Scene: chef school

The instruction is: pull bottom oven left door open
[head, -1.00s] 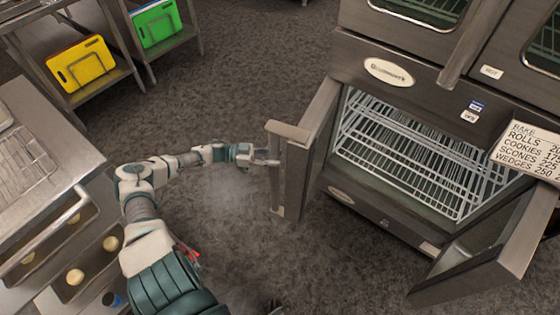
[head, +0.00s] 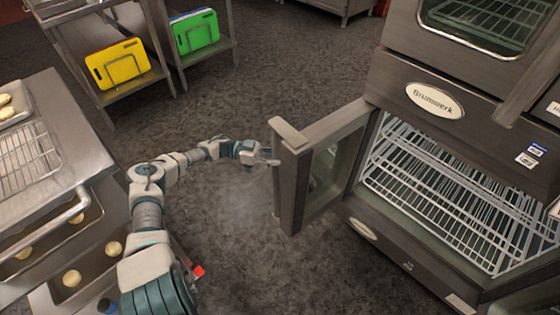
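The bottom oven (head: 400,262) stands at the right with wire racks (head: 450,190) showing inside. Its left door (head: 318,168) is swung wide open toward the left, with a glass pane and a thick handle edge (head: 290,180). My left gripper (head: 268,161) is at the handle side of this door, at or very near its edge. The fingertips are small and partly hidden against the door, so I cannot tell if they are closed on it. The oven's right door (head: 530,300) is also open, cut off at the lower right. My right gripper is not in view.
An upper oven (head: 480,30) sits above. A steel counter with trays (head: 85,150) and pale dough balls is at the left. Shelves hold a yellow board (head: 118,66) and a green board (head: 196,32). The floor (head: 240,215) around the door is clear.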

